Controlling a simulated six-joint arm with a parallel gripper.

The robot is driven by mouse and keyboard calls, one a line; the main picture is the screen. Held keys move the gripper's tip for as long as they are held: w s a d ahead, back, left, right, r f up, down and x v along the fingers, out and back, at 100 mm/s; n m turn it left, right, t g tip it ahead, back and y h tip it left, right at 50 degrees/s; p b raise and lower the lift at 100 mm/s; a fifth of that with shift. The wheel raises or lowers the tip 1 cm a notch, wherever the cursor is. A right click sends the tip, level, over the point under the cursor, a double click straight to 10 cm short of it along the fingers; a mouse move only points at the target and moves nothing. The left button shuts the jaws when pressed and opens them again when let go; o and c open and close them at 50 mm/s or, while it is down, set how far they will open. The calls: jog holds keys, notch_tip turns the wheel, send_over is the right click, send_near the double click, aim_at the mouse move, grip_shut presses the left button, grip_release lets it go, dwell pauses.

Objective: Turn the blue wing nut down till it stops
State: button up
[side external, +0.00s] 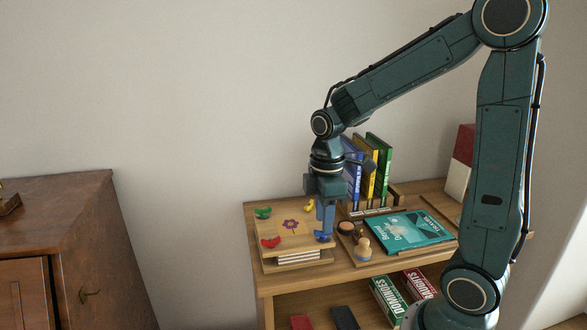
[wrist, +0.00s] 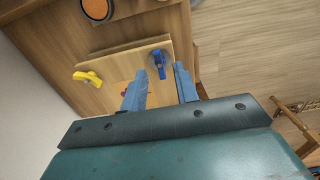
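The blue wing nut (side external: 322,237) sits at the front right corner of a wooden flower press (side external: 285,243). In the wrist view, the blue wing nut (wrist: 159,63) shows just beyond and between my fingertips, on a round dark washer or base. My gripper (side external: 325,228) points down over that corner. In the wrist view, my gripper (wrist: 160,80) is open, with its two blue fingers apart and nothing held. I cannot tell whether the fingertips reach down beside the nut's wings.
The press also carries green (side external: 263,212), red (side external: 270,242) and yellow (side external: 309,206) wing nuts. To its right are a wooden peg figure (side external: 363,248), a round-topped item (side external: 346,228) and a teal book (side external: 408,231). Upright books (side external: 380,168) stand behind.

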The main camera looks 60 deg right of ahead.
jog(key=shift+f, duration=1.15)
grip_shut()
